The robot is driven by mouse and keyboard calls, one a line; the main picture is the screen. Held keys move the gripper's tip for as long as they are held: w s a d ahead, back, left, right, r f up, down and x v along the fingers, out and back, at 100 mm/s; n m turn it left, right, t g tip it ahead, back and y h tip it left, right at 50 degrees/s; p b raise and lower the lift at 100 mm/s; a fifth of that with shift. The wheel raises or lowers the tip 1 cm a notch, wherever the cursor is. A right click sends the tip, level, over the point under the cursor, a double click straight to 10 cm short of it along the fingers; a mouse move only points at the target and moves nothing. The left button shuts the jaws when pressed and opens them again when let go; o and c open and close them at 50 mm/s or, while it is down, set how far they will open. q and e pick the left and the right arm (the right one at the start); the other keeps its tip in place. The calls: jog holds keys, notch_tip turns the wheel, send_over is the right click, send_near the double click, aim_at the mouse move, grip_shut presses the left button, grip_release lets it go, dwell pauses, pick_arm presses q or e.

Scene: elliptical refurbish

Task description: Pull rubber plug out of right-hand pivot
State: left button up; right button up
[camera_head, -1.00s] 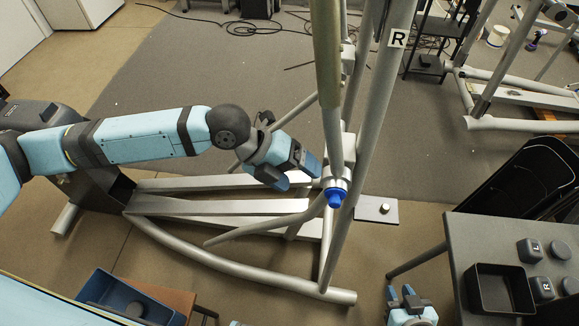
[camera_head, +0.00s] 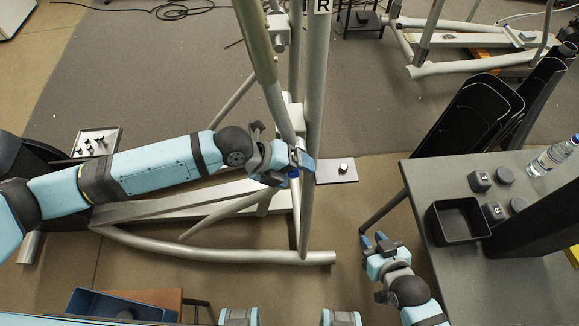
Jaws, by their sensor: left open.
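The right-hand pivot is on the upright frame marked with an R label (camera_head: 321,5). A small part of the blue rubber plug (camera_head: 294,174) shows at the pivot's end, mostly hidden by my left gripper. My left gripper (camera_head: 299,167) is at the pivot with its fingers apart, one on the far side and one near the plug. I cannot tell whether the fingers touch the plug. My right gripper (camera_head: 374,240) is at the lower right, empty, with its fingers apart, left of the grey table.
The grey table (camera_head: 440,180) at right holds a black open bin (camera_head: 458,222), several dark caps marked L and R, and a bottle (camera_head: 552,156). A blue bin (camera_head: 120,307) is at the lower left. Metal tubes of the elliptical frame (camera_head: 215,256) surround my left arm.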

pick_arm(q)
jog(key=shift+c, duration=0.4)
jog(key=c, duration=1.1)
jog(key=shift+c, duration=0.2)
jog(key=shift+s, duration=0.2)
jog(key=s+p, duration=0.3)
jog(key=s, duration=0.4)
jog(key=shift+s+d, duration=0.35)
jog(key=shift+d, duration=0.1)
